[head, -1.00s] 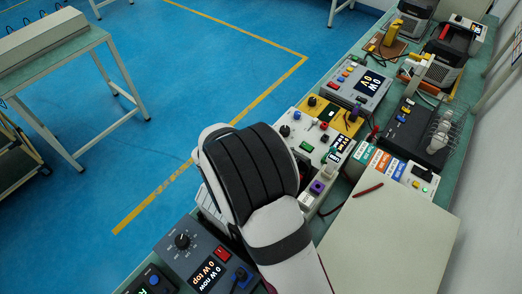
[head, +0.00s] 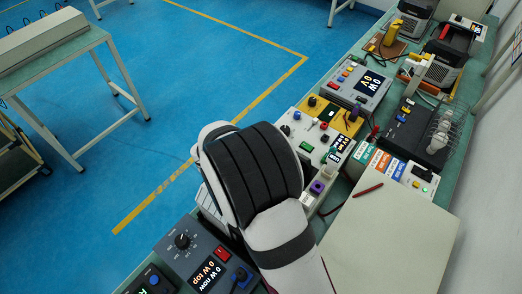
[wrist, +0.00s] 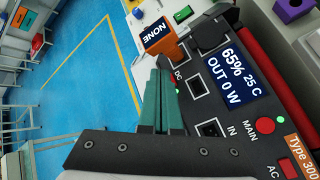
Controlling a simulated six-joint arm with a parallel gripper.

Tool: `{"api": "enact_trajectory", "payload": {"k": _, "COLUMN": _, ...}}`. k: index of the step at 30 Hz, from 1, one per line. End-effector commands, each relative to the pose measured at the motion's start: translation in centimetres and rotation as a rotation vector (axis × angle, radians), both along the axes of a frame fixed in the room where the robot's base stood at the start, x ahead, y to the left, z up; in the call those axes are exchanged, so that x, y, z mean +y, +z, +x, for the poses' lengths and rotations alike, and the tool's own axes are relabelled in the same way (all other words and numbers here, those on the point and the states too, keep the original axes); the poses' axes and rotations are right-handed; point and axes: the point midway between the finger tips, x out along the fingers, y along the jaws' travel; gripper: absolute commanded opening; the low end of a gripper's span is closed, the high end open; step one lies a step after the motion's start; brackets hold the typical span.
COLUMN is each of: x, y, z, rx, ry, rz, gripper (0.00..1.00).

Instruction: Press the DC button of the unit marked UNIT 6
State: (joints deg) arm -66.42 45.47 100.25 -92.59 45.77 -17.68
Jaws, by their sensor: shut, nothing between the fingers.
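In the wrist view my gripper (wrist: 162,72) is shut and empty, its teal fingers pointing up the picture. The fingertips are over the left edge of a dark unit (wrist: 215,115), beside the white letters DC. Whether they touch it, I cannot tell. A DC button is not clearly seen; the fingers cover part of that edge. The unit has a display (wrist: 230,78) reading 65%, 25 C, OUT 0 W, a red MAIN button (wrist: 265,125) and a red AC button (wrist: 289,168). No UNIT 6 mark is readable. In the head view my arm hides the gripper.
An orange part with a NONE screen (wrist: 158,33) stands just beyond the fingertips. Sockets (wrist: 197,86) lie right of them. In the head view, several instruments line the green bench, including a grey one with a dial (head: 183,241). A pale flat panel (head: 385,235) lies right of my arm.

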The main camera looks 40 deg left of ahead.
Motion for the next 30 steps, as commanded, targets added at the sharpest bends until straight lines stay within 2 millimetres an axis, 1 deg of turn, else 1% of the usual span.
{"api": "enact_trajectory", "payload": {"k": 3, "x": 0.0, "y": 0.0, "z": 0.0, "rx": 0.000, "ry": 0.000, "rz": 0.000, "gripper": 0.00}}
{"api": "enact_trajectory", "payload": {"k": 5, "x": 0.0, "y": 0.5, "z": 0.0, "rx": -0.001, "ry": 0.001, "rz": 0.001, "gripper": 0.00}}
{"api": "enact_trajectory", "payload": {"k": 15, "x": 0.0, "y": 5.1, "z": 0.0, "rx": -0.002, "ry": -0.002, "rz": 0.003, "gripper": 0.00}}
{"api": "enact_trajectory", "payload": {"k": 18, "x": 0.0, "y": 5.9, "z": 0.0, "rx": -0.001, "ry": 0.001, "rz": 0.001, "gripper": 0.00}}
{"api": "enact_trajectory", "payload": {"k": 30, "x": 0.0, "y": 6.0, "z": 0.0, "rx": 0.000, "ry": 0.001, "rz": -0.001, "gripper": 0.00}}
